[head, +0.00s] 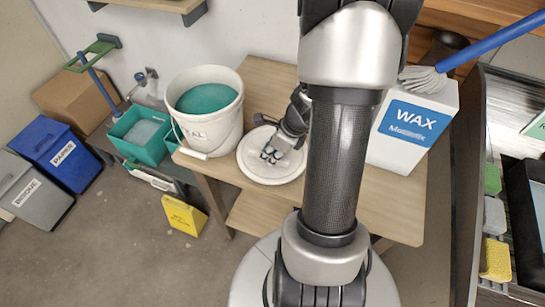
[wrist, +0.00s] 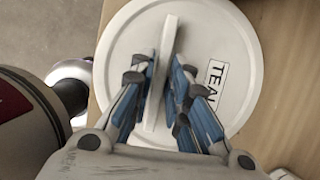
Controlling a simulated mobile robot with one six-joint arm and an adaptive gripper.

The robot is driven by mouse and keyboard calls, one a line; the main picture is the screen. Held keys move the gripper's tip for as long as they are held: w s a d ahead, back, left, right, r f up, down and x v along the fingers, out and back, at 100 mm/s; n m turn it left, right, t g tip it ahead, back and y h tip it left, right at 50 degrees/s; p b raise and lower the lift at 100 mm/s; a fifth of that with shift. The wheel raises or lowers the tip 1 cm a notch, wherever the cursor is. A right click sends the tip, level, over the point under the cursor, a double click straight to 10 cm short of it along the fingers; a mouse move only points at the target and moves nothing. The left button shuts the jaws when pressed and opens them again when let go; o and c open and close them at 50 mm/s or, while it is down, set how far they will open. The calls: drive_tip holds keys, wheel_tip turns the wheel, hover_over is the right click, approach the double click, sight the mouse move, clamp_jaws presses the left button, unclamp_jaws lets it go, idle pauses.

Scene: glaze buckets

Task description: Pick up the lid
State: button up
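The lid (head: 262,172) is a round white disc lying flat on the wooden table, right of the bucket. In the wrist view, the lid (wrist: 235,45) has a "TEAL" label and a raised upright white handle (wrist: 164,60) across its middle. My gripper (head: 270,155) is over the lid. In the wrist view, my gripper (wrist: 164,68) has its blue-padded fingers on both sides of the handle, with narrow gaps showing, so it looks open around it. The lower finger contact is partly hidden.
A white bucket (head: 216,127) of teal glaze stands open left of the lid, with its wire handle hanging at the front. A white "WAX" box (head: 413,130) with a brush (head: 424,79) on top stands right. The wooden table (head: 390,208) has bare room in front.

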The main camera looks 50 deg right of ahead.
drive_tip(key=shift+c, duration=0.6)
clamp_jaws()
drive_tip(key=shift+r, duration=0.2)
